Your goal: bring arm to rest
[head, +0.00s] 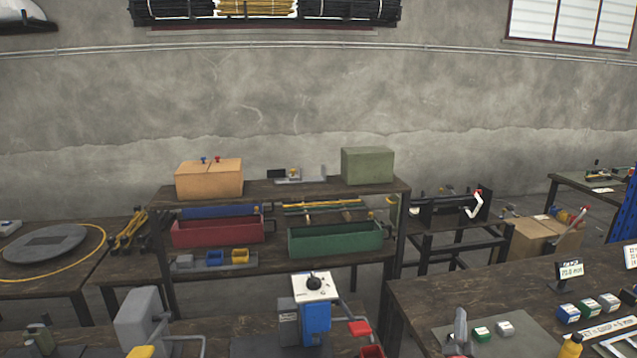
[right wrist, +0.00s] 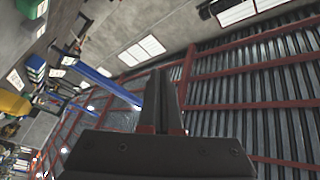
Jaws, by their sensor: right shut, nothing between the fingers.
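My right gripper (right wrist: 163,105) fills the lower middle of the right wrist view. Its two dark fingers are together with nothing between them. The wrist view is tilted and looks past the fingers at the roof and a wall, so the fingers touch nothing there. My left gripper is not in view.
A blue-and-white press (head: 316,317) and a grey press (head: 140,318) stand at the front. Behind is a shelf with a red bin (head: 217,232) and a green bin (head: 335,240).

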